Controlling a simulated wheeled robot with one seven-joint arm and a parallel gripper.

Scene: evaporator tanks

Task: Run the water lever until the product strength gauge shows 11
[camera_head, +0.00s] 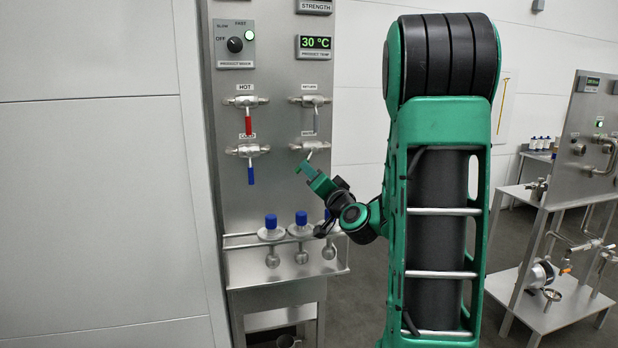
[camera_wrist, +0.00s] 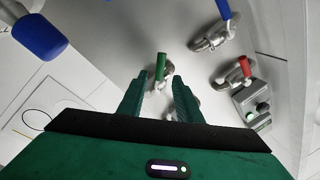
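A lever with a green handle (camera_wrist: 161,67) shows in the wrist view, between and beyond my fingertips. In the head view the lower right valve (camera_head: 310,147) is just above my gripper; its handle is hard to tell from my green fingers. My gripper (camera_wrist: 158,82) is open and empty, its two fingers spread on either side of the green handle; contact cannot be told. It also shows in the head view (camera_head: 304,168). The product strength gauge is cut off at the top edge; only a strength label (camera_head: 315,6) shows, no reading.
A red lever (camera_head: 248,124), blue lever (camera_head: 251,174) and grey lever (camera_head: 316,119) hang down nearby. The temperature display (camera_head: 315,43) reads 30 °C.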

